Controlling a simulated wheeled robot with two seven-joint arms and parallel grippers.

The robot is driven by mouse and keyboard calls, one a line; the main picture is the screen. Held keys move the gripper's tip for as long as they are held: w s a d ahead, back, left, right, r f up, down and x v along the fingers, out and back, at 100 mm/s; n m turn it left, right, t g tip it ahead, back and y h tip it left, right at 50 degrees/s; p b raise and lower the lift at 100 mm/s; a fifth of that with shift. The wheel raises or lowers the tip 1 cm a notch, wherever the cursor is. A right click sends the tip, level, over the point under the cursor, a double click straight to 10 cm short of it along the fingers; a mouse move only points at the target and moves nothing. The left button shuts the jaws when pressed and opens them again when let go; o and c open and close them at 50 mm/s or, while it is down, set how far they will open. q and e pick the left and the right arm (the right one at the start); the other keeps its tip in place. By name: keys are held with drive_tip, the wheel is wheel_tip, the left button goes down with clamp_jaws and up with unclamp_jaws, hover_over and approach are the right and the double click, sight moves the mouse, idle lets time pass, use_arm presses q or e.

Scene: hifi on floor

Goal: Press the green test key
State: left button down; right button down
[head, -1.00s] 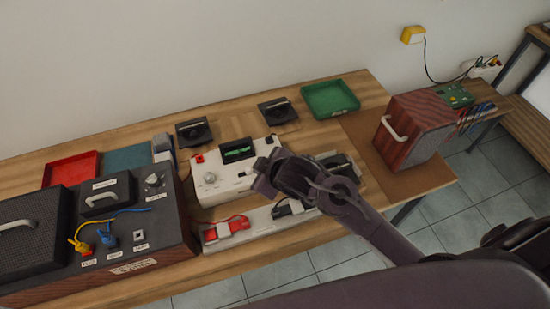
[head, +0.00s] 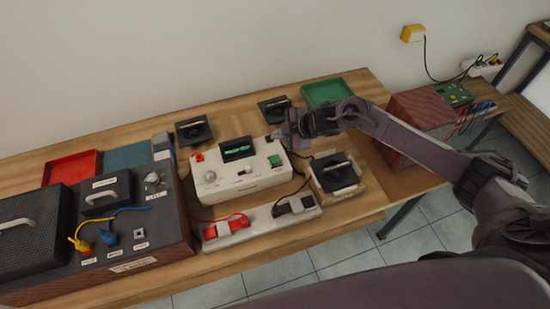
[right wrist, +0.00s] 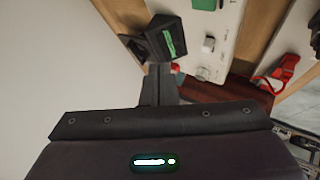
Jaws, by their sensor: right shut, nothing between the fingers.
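The green test key (head: 275,160) is on the right end of the white tester's top (head: 235,183). My left gripper is not in view.
A tray with red and black clips (head: 250,228) lies in front of the tester. A black-handled unit (head: 335,172) stands to its right, under my right arm. A dark-panelled case (head: 110,235) stands at left. A green tray (head: 325,92) and wooden cabinet (head: 405,112) are farther right.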

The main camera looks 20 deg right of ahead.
drive_tip(key=shift+f, duration=0.1)
drive_tip(key=b, duration=0.6)
hover_over(278, 160)
wheel_tip(278, 160, down, 7)
drive_tip(key=shift+f, duration=0.2)
drive_tip(key=shift+f+b, duration=0.6)
drive_tip(key=shift+f, duration=0.05)
idle(1.1)
drive_tip(key=shift+f, duration=0.4)
drive_tip(key=shift+f+b, duration=0.6)
drive_tip(key=shift+b, duration=0.1)
idle(0.5)
drive_tip(key=shift+r, duration=0.15)
drive_tip(key=shift+r+p, duration=0.85)
